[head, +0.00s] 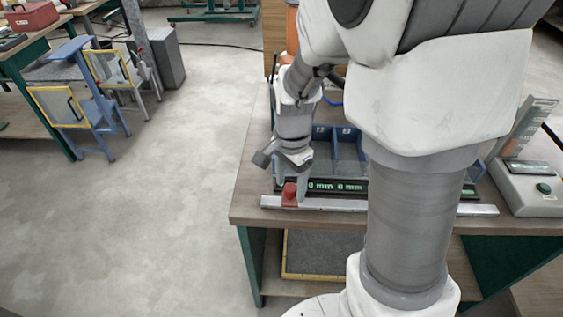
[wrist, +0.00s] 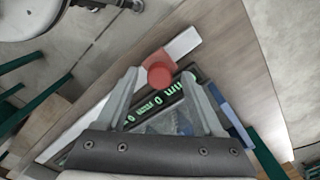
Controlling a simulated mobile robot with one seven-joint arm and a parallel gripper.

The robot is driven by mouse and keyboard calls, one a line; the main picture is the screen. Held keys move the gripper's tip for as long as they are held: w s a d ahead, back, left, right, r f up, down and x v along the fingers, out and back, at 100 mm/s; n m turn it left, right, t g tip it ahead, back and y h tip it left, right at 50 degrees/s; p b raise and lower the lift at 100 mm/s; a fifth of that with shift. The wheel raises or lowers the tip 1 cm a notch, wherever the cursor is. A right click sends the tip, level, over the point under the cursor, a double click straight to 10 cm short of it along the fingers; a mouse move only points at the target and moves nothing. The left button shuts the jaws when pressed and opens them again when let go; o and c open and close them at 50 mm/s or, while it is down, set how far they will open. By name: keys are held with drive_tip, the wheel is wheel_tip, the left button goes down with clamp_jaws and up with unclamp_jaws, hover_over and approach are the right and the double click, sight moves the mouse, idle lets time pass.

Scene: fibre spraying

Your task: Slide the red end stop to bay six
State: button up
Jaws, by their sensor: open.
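The red end stop (head: 290,194) sits near the left end of a pale metal rail (head: 335,205) along the bench's front edge. In the wrist view the stop (wrist: 160,74) has a round red top and lies between and slightly beyond the fingertips. My gripper (head: 301,190) is open and points down beside the stop. In the wrist view its two fingers (wrist: 158,76) stand apart, one on each side of the stop, with gaps visible. Blue bays (head: 348,152) stand behind the rail; my arm hides many of them, and I cannot pick out bay six.
A dark strip with green "0 mm" readouts (head: 335,187) lies between rail and bays. My arm hides the rail's middle. The floor left of the bench (head: 150,220) is clear.

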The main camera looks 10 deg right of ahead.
drive_tip(key=shift+f, duration=0.2)
clamp_jaws()
idle(0.3)
idle(1.1)
